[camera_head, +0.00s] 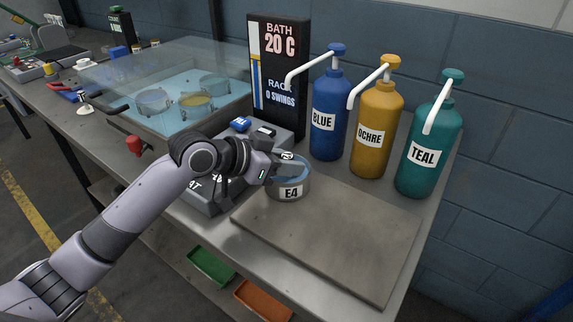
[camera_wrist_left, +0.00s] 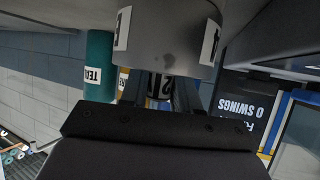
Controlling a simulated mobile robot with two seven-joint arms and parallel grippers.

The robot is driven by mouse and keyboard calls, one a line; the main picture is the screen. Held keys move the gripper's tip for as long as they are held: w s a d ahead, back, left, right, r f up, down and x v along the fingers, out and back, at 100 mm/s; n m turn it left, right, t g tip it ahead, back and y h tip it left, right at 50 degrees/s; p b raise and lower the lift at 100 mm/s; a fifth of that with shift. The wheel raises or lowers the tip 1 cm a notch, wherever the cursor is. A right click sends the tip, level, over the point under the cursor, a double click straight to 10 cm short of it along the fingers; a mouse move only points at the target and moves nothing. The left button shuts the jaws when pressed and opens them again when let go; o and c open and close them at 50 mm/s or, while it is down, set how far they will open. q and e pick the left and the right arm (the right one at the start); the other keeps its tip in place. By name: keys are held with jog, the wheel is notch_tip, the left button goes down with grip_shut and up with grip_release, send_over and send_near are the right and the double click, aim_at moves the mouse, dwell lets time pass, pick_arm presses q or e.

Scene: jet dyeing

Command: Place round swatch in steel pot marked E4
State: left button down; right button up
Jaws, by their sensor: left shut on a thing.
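The steel pot marked E4 (camera_head: 291,192) stands at the left rear part of a flat grey plate. My left gripper (camera_head: 284,166) is at the pot's mouth, shut on a small piece with a white label marked 2. That labelled piece also shows between the fingers (camera_wrist_left: 160,87) in the left wrist view. The pot's grey wall (camera_wrist_left: 168,45) fills the top of that view. Pale blue shows inside the pot's rim. The held piece is mostly hidden by my fingers, so I cannot make out the swatch's round outline or whether it touches the pot. My right gripper is not in view.
Blue (camera_head: 328,116), ochre (camera_head: 377,130) and teal (camera_head: 430,150) pump bottles stand behind the plate. A glass-lidded bath (camera_head: 180,130) and a bath sign (camera_head: 278,75) are further left. The grey plate's front and right (camera_head: 340,245) are clear.

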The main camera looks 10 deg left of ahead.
pick_arm(q)
jog(key=shift+f, duration=0.3)
jog(key=shift+f, duration=0.1)
jog(key=c, duration=0.8)
grip_release()
jog(key=shift+f, duration=0.1)
jog(key=v, duration=1.2)
